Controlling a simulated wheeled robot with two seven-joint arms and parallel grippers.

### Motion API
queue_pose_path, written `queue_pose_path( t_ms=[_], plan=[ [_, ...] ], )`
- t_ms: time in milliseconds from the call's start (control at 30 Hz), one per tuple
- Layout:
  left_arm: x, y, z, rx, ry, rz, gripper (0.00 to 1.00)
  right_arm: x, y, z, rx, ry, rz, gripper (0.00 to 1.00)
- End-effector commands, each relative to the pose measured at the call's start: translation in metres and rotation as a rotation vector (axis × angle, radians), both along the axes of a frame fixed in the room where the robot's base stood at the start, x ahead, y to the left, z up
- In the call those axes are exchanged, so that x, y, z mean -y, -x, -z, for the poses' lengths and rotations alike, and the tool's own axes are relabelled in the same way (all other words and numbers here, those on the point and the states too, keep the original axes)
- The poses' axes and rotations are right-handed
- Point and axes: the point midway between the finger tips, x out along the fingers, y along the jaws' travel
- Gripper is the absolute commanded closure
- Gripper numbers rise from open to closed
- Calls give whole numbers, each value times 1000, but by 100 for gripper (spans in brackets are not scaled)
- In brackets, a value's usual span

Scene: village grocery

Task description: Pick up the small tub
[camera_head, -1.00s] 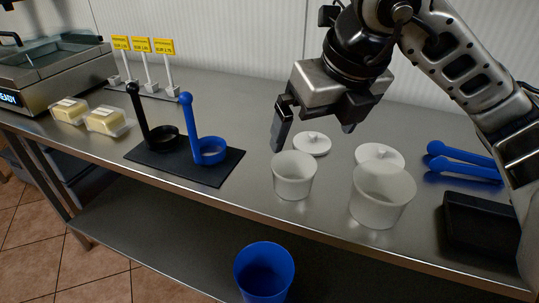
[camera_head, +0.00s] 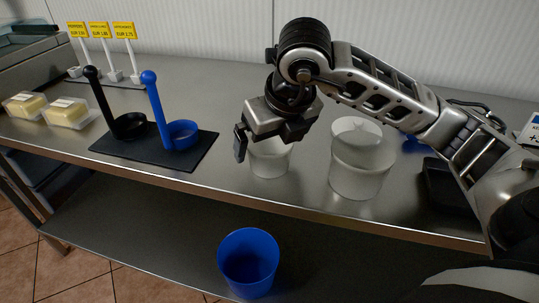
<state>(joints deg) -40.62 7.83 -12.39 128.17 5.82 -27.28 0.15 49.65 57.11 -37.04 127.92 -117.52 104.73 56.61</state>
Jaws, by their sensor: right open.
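The small tub (camera_head: 270,165) is white and stands upright on the steel counter. My right gripper (camera_head: 265,148) is open, low over its rim. One dark finger is at the tub's left side; the other is mostly hidden by the gripper body, so I cannot tell whether either touches. The gripper covers part of the tub's top. My left gripper is out of view.
A black mat (camera_head: 194,155) holds a black ladle (camera_head: 129,124) and a blue ladle (camera_head: 181,134) on the left. Butter packs (camera_head: 68,112) and price signs (camera_head: 100,30) are farther left. A blue bin (camera_head: 248,262) is below the counter's front edge. My right forearm covers the right side.

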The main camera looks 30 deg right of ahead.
Motion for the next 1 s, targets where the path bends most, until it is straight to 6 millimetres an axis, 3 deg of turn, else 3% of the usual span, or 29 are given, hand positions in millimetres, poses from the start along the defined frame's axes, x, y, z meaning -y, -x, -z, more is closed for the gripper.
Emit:
queue_pose_path(
  t_ms=[133,400,433,600,1000],
  plan=[
    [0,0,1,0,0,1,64,1,-7,18,-2,-1,1,0],
    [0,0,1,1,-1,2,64,1,-9,21,1,-1,0,0],
    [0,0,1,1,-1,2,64,1,-9,21,1,-1,0,3],
    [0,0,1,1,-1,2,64,1,-9,21,1,-1,0,45],
    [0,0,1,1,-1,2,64,0,-9,19,1,-2,-1,46]
  ],
)
